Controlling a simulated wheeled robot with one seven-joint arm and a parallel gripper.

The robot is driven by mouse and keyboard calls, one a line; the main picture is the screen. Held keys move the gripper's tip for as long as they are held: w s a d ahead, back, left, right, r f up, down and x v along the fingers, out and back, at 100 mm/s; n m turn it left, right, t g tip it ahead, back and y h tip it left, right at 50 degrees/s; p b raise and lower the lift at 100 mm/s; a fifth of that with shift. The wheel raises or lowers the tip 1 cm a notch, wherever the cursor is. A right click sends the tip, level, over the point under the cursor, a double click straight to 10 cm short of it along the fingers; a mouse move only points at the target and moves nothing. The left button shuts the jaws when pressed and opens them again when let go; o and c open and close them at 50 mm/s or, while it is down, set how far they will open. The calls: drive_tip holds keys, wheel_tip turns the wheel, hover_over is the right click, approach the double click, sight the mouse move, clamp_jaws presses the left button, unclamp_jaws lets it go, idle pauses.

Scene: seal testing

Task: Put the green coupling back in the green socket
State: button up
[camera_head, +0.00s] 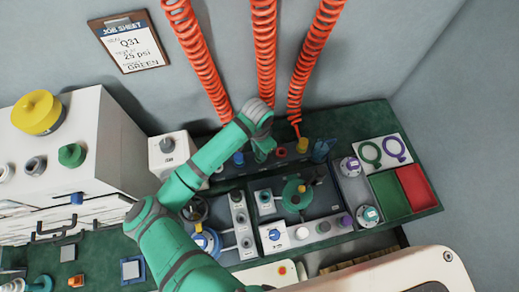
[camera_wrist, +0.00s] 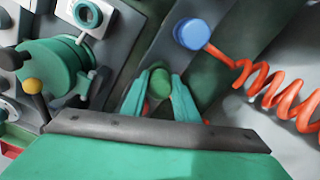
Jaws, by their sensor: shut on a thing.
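My gripper (camera_head: 262,152) is at the back row of coloured fittings, below the middle orange hose (camera_head: 264,60). In the wrist view my gripper (camera_wrist: 160,88) has its two fingers closed around the green coupling (camera_wrist: 159,84), whose rounded green end shows between the fingertips. In the head view the arm and fingers cover the coupling. The green socket is not clearly visible; my gripper hides that part of the row. I cannot tell whether the coupling touches a socket.
A blue coupling (camera_wrist: 192,34) with an orange hose is close to my gripper; in the head view it is left (camera_head: 238,158). Red (camera_head: 281,152) and yellow (camera_head: 302,145) fittings stand right. A round green fixture (camera_head: 292,198) stands in front. A job sheet (camera_head: 130,42) reads GREEN.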

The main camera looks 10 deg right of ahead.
drive_tip(key=shift+f, duration=0.2)
drive_tip(key=o, duration=1.2)
wheel_tip(320, 180, up, 11)
drive_tip(key=shift+a+f, duration=0.1)
